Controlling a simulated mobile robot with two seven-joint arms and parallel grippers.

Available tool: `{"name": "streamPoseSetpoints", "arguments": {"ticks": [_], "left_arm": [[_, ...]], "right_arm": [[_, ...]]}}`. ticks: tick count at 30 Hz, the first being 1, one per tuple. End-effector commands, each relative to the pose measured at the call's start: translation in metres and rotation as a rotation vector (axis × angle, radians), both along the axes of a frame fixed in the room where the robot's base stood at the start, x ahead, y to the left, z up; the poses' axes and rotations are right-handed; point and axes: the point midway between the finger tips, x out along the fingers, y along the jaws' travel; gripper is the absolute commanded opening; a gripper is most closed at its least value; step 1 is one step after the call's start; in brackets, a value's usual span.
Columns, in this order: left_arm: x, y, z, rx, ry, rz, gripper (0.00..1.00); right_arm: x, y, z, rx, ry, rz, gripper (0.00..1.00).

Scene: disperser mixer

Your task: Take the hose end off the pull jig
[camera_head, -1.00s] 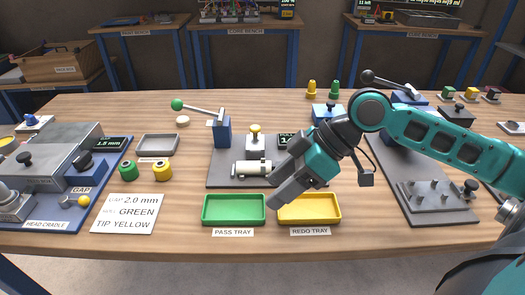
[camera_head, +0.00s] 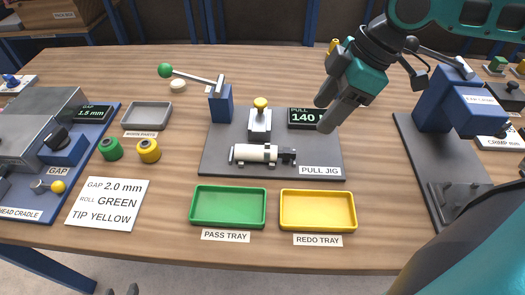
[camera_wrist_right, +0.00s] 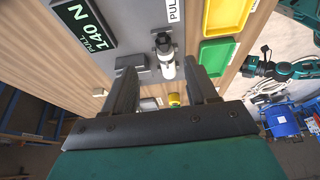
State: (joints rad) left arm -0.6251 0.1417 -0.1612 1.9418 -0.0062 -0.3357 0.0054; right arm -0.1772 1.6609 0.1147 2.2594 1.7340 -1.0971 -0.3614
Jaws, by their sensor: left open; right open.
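The hose end (camera_head: 258,153), a white cylinder with dark fittings, lies across the grey pull jig (camera_head: 222,165), in front of a metal clamp block with a yellow knob (camera_head: 260,103). My right gripper (camera_head: 325,113) is open and empty, raised above the jig's back right near its display. In the right wrist view the hose end (camera_wrist_right: 168,68) shows beyond and between the open fingers (camera_wrist_right: 160,66), apart from them. Two dark tips of my left gripper (camera_head: 121,291) show at the bottom left edge, open and empty.
The green pass tray (camera_head: 228,223) and yellow redo tray (camera_head: 318,226) stand empty in front of the jig. A blue post with a green-balled lever (camera_head: 165,71) rises at the jig's back left. The display (camera_head: 303,118) reads 140. Green and yellow rolls (camera_head: 148,150) stand left.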

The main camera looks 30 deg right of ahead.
Motion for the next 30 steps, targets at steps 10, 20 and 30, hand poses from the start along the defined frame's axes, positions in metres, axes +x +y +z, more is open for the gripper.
{"name": "streamPoseSetpoints", "arguments": {"ticks": [10,20,30], "left_arm": [[-0.003,0.000,-0.029,0.001,0.016,-0.001,0.43],[0.003,-0.011,-0.025,-0.016,0.003,-0.017,0.43],[0.007,-0.013,-0.039,-0.025,0.005,-0.020,0.43]], "right_arm": [[0.007,0.014,-0.039,-0.002,0.006,0.006,0.58],[0.013,0.024,-0.059,0.003,0.000,0.004,0.58],[0.021,0.045,-0.091,-0.001,0.004,0.008,0.58]]}}
